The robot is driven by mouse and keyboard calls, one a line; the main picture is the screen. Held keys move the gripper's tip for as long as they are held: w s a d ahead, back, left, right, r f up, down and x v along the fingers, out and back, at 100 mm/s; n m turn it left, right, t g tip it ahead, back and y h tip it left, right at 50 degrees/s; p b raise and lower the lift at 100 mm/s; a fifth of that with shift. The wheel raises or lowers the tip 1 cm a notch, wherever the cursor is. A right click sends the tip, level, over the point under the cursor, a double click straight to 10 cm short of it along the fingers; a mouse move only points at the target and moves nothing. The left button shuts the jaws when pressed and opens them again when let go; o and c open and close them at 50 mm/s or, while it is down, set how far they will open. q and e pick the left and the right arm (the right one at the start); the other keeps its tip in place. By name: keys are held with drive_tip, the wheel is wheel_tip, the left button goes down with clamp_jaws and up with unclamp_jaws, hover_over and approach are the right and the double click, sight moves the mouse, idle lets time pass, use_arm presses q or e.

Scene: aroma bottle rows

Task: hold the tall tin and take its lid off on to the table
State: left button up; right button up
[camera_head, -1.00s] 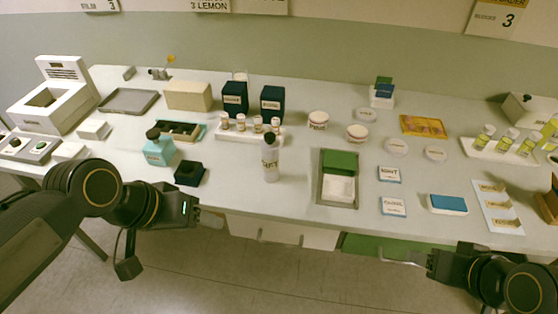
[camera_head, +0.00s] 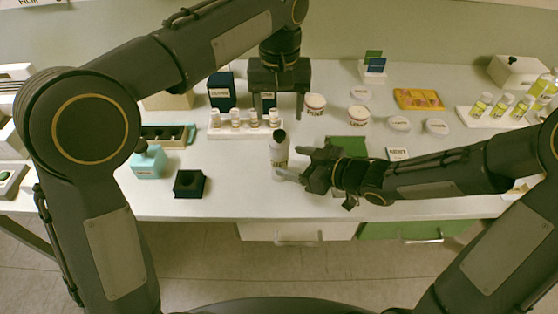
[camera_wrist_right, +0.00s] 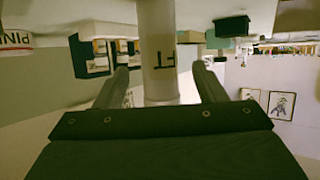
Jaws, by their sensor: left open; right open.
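The tall tin (camera_head: 279,160) is a white upright cylinder on the table, and its dark lid (camera_head: 279,136) is on top. My right gripper (camera_head: 295,162) is open and low, coming from the right. In the right wrist view the tin (camera_wrist_right: 158,50) stands between its two spread fingers (camera_wrist_right: 160,72), with gaps on both sides. My left gripper (camera_head: 278,112) is open, pointing down, with its fingertips in the picture just above the lid. It appears apart from the lid; its exact height and depth are hard to tell.
A row of small bottles (camera_head: 236,119) on a white stand is behind the tin. A green tray (camera_head: 345,143) lies right, partly hidden by my right arm.

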sight(280, 133)
drive_tip(key=shift+x, duration=2.65)
drive_tip(key=shift+c, duration=0.4)
use_arm(q)
drive_tip(key=shift+o, duration=0.2)
use_arm(e)
clamp_jaws()
use_arm(q)
drive_tip(key=shift+o, duration=0.8)
drive_tip(key=shift+s+d+r+n, duration=0.15)
drive_tip(key=shift+r+n, duration=0.1)
drive_tip(key=shift+n, duration=0.25)
drive_tip(key=shift+w+d+r+n, duration=0.1)
drive_tip(key=shift+r+n, duration=0.15)
drive_tip(key=shift+n, duration=0.25)
drive_tip(key=f+n, duration=0.3)
drive_tip(key=f, duration=0.1)
drive_tip(key=f+n+t+y, duration=0.1)
drive_tip(key=f+n, duration=0.3)
drive_tip(key=shift+a+f, duration=0.2)
drive_tip(key=shift+f, duration=0.1)
